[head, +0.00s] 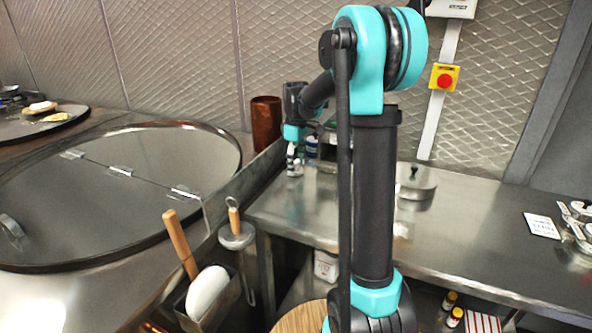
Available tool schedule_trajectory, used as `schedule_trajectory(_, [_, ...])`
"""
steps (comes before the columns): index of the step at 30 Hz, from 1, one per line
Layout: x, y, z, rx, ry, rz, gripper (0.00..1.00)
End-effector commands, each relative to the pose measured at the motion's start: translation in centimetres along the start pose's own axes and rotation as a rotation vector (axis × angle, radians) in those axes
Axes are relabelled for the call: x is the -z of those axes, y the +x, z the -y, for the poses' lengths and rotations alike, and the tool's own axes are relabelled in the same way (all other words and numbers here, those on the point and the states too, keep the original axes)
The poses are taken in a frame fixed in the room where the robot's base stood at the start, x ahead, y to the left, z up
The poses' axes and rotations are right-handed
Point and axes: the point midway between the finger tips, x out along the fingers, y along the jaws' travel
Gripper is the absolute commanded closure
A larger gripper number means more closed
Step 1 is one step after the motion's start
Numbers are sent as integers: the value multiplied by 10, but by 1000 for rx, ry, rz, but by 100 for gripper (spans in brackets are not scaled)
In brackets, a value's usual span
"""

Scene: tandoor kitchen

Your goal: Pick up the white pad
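A white rounded pad (208,291) sits in a dark metal holder (222,307) at the side of the tandoor, low in the picture. My gripper (294,168) is small and far off, at the end of my teal and black arm. It points down over the back left of the steel counter, well behind the pad and up to its right. Its fingers are too small to tell open from shut. A small whitish shape shows at the fingertips; I cannot tell whether it is a thing or part of the gripper.
A wooden handle (181,243) and a hanging tool with a round grey head (237,236) are close to the pad. The tandoor lid (98,205) fills the left. A lidded steel pot (416,184) stands on the counter (470,233). A copper-coloured cup (266,122) stands behind.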

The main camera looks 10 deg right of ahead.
Motion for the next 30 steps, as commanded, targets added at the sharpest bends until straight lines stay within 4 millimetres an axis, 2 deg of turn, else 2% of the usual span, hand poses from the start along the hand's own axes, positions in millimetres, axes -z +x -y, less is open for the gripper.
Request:
schedule_trajectory(1, [0,0,0,0,0,0,48])
schedule_trajectory(11, [0,0,0,0,0,0,89])
schedule_trajectory(23, [0,-7,0,0,0,0,89])
schedule_trajectory(26, [0,-18,0,0,0,0,89])
schedule_trajectory(30, [0,-46,0,0,0,0,89])
